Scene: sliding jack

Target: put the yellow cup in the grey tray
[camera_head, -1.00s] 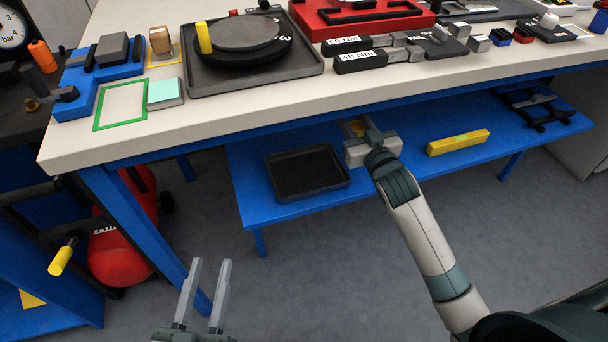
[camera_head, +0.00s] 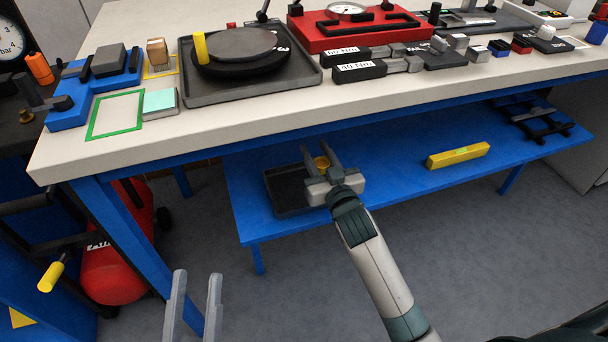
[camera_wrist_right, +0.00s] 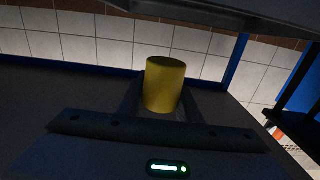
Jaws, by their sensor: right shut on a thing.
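The yellow cup (camera_head: 321,162) sits between the fingers of my right gripper (camera_head: 321,160), which is shut on it. In the right wrist view the cup (camera_wrist_right: 164,84) stands roughly upright, its lower part hidden by the gripper body. The grey tray (camera_head: 270,205) lies on the blue lower shelf. My right gripper and the cup overlap the tray's right part in the head view; the height above it is hard to tell. My left gripper (camera_head: 194,290) is open and empty, low in front of the bench, its base out of frame.
The blue lower shelf (camera_head: 400,175) also bears a yellow spirit level (camera_head: 458,155) and dark clamp-like parts at the right. The worktop (camera_head: 200,130) overhangs the shelf, with a blue bench leg (camera_head: 130,240) at the left. The shelf between tray and level is clear.

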